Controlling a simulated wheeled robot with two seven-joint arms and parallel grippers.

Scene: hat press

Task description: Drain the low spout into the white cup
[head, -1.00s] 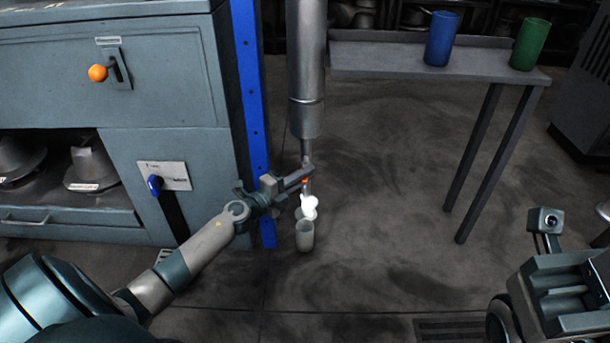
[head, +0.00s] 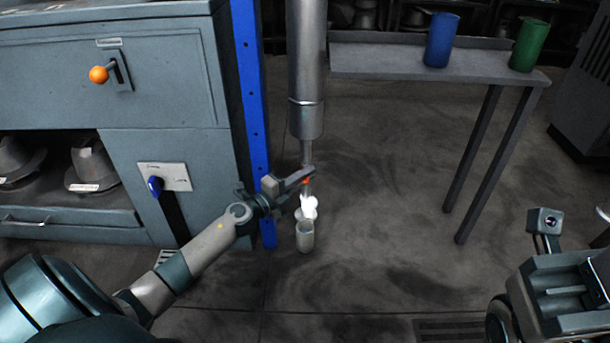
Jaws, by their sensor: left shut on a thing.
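The low spout (head: 307,150) is a thin pipe under a vertical metal cylinder. My left gripper (head: 306,181) is shut at the pipe, on a small orange-red part, probably the valve handle, mostly hidden by the fingers. A white puff (head: 309,206), like steam, hangs just below the gripper at the spout's lower end. The white cup (head: 305,240), looking pale grey, stands upright on the floor beneath the puff. Its inside is too small to read. Part of my right arm shows at the lower right, but its fingertips do not.
A grey cabinet (head: 110,75) with an orange knob (head: 98,74) and a blue switch (head: 155,185) stands at left, beside a blue post (head: 249,100). A bench (head: 400,62) carries a blue cup (head: 441,40) and a green cup (head: 529,45). Floor right of the white cup is clear.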

